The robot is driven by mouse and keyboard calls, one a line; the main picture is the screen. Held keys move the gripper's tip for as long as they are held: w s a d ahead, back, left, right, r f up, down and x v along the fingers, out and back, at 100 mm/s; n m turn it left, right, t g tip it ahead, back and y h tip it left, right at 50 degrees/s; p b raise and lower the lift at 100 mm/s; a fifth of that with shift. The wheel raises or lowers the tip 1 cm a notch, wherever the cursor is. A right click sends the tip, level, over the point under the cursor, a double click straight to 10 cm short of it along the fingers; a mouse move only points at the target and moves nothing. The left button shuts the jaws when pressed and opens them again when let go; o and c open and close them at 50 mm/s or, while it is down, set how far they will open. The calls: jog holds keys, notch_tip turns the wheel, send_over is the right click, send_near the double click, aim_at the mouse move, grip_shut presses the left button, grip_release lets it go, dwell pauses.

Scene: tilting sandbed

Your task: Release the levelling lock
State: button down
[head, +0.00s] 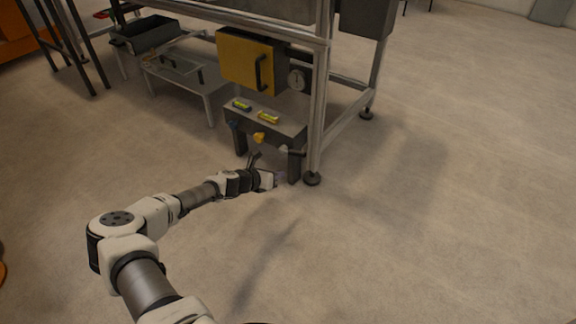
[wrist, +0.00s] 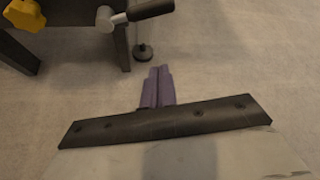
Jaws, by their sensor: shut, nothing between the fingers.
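A lever with a dark grip (wrist: 150,9) and a pale metal hub (wrist: 107,18) sits on the front of a low dark bench, at the top of the wrist view. In the head view the lever (head: 294,152) is at the bench's right end; which fitting is the levelling lock is not marked. A yellow lobed knob (wrist: 24,14) is left of it, also in the head view (head: 259,138). My gripper (wrist: 158,72) has its purple fingers together, empty. In the head view my gripper (head: 281,177) is low by the bench's right leg, below the lever and apart from it.
A metal frame post (head: 319,110) with a round foot (head: 312,179) stands right of the bench. A yellow panel (head: 246,60) with a black handle and a gauge (head: 298,79) are above. Open floor lies to the right.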

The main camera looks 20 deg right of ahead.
aim_at(292, 153)
jog(key=b+x, duration=0.5)
jog(key=x, duration=0.5)
jog(key=shift+w+a+r+b, duration=0.1)
jog(key=shift+w+r, duration=0.1)
jog(key=shift+r, duration=0.45)
jog(key=shift+w+r+b, duration=0.15)
jog(key=shift+w+r, duration=0.1)
jog(key=shift+r, duration=0.4)
jog(key=shift+w+a+r+b, duration=0.1)
jog(key=shift+w+r, duration=0.1)
jog(key=shift+r, duration=0.5)
jog(key=shift+r+p, duration=0.2)
jog(key=shift+p, duration=0.45)
